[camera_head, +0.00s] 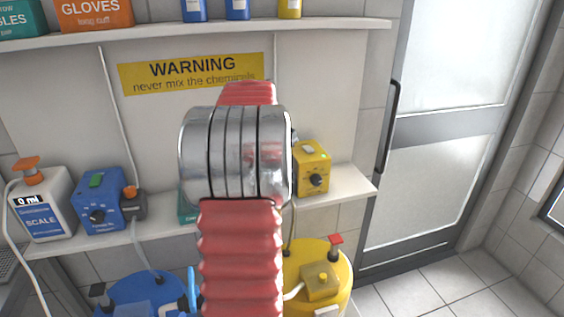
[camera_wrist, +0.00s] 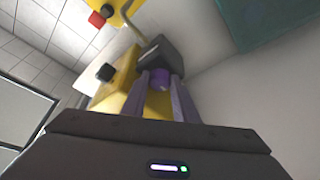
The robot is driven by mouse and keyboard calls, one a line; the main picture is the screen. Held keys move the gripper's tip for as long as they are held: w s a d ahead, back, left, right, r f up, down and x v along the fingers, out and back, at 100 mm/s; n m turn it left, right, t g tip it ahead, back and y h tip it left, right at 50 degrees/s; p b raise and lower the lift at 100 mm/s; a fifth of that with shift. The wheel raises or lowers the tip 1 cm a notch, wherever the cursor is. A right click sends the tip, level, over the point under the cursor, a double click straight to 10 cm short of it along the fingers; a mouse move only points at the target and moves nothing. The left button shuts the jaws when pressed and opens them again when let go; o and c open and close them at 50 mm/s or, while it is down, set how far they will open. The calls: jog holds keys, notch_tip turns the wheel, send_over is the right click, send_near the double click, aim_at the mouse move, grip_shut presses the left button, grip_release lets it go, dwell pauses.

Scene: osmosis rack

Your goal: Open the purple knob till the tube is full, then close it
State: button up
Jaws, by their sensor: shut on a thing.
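In the wrist view, my gripper (camera_wrist: 159,78) has its two fingers on either side of a small round purple knob (camera_wrist: 161,85) and is shut on it. The knob sits on a dark block (camera_wrist: 163,57) beside a yellow box. In the head view my red arm and metal joint cover the middle, hiding the gripper and the purple knob. A thin grey tube (camera_wrist: 129,33) runs by the dark block in the wrist view. I cannot tell how full any tube is.
On the shelf (camera_head: 345,187) stand a yellow box (camera_head: 311,166) with a black knob, a blue box (camera_head: 94,212), an orange knob (camera_head: 130,191) and a white scale bottle (camera_head: 44,205). Blue (camera_head: 140,288) and yellow (camera_head: 333,262) containers stand below. A door (camera_head: 440,130) is at right.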

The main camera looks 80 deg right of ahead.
jog(key=shift+w+d+r, duration=0.1)
jog(key=shift+w, duration=0.15)
jog(key=o, duration=0.8)
jog(key=shift+o, duration=1.3)
jog(key=shift+s, duration=0.1)
jog(key=shift+s, duration=0.1)
jog(key=v, duration=0.8)
